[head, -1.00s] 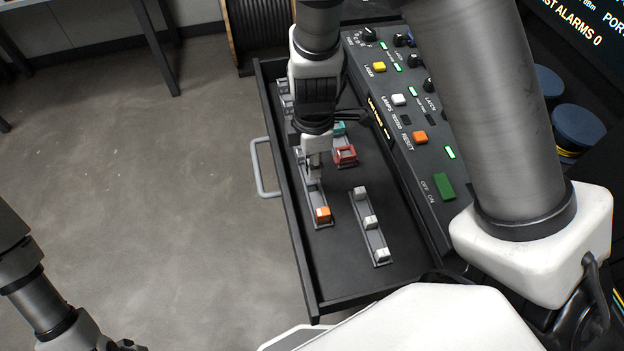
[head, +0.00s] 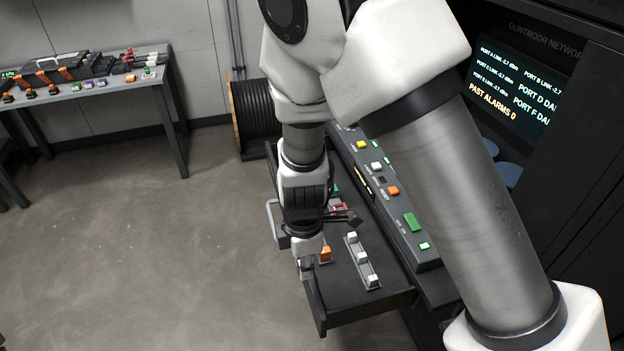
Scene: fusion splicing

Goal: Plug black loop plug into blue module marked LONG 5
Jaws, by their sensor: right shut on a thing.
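My right gripper (head: 305,272) points down at the left edge of the open drawer (head: 340,312), left of the orange plug (head: 325,255). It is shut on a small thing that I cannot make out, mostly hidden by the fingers. I cannot tell whether it is the black loop plug. On the far table at the upper left, a small blue-violet piece (head: 88,84) sits among other coloured pieces. It may be the blue module, but no marking is readable. My left gripper is not in view.
A rail with several white pieces (head: 361,258) lies in the drawer, right of the orange plug. The control panel (head: 407,205) borders the drawer. The far table (head: 120,85) holds several coloured pieces. A black cable spool (head: 254,108) stands behind. The floor (head: 140,230) between is clear.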

